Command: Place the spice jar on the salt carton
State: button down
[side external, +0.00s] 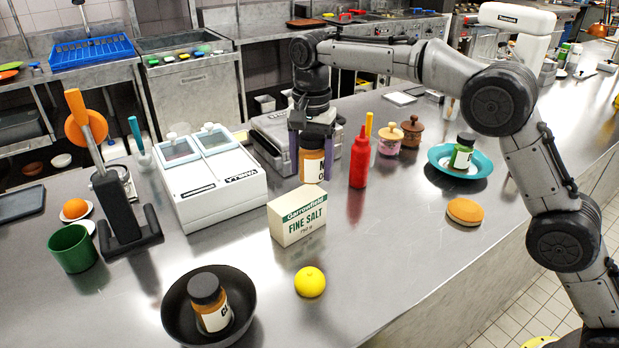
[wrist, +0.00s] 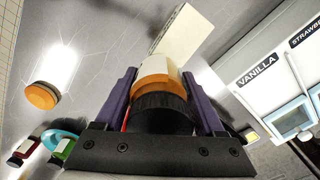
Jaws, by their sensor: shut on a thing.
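My gripper (side external: 311,157) is shut on an orange spice jar (side external: 312,168) with a black lid and a white label. The jar hangs upright between the purple fingers; whether its base touches the counter I cannot tell. It also shows in the wrist view (wrist: 160,80), lid toward the camera. The salt carton (side external: 297,214), a cream box with green lettering, stands on the counter in front of the jar, nearer the side camera. In the wrist view the carton (wrist: 182,35) lies beyond the jar, partly hidden by it. Its top is bare.
A red squeeze bottle (side external: 359,160) stands close right of the jar. A white two-lidded dispenser (side external: 212,185) is at left. A similar jar (side external: 210,305) sits in a black pan (side external: 172,317).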

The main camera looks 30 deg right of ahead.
aim_at(310, 135)
jog(key=shift+w+a+f, duration=0.1)
jog(key=shift+w+f, duration=0.05)
jog(key=shift+f, duration=0.75)
jog(key=shift+w+f, duration=0.1)
jog(key=shift+f, duration=0.8)
grip_release()
jog(key=shift+f, duration=0.2)
notch_tip(310, 135, up, 12)
jog(key=shift+f, duration=0.2)
jog(key=shift+r, duration=0.35)
